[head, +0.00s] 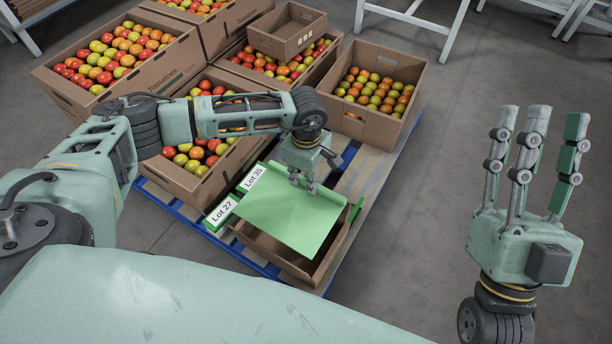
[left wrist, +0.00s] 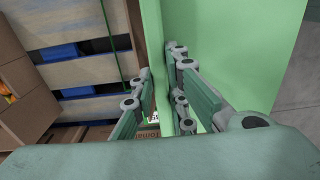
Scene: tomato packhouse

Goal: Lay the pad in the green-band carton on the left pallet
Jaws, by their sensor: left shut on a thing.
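The pad (head: 285,222) is a flat light green sheet, held over an open brown carton (head: 328,262) with green strips at its edges, at the near end of the pallet. My left gripper (head: 302,185) is shut on the pad near its far edge. In the left wrist view the pad (left wrist: 235,45) stands large between and beside the fingers (left wrist: 165,95). The pad hides most of the carton's inside; the part showing looks empty. I cannot tell whether the pad touches the carton. My right gripper (head: 535,150) is open and empty, off to the right.
Cartons of tomatoes (head: 380,125) fill the far part of the blue-edged wooden pallet (head: 375,165). A small empty box (head: 285,40) sits on one. Labels Lot 35 (head: 252,177) and Lot 27 (head: 221,212) show by the near carton. Clear floor (head: 440,220) lies to the right.

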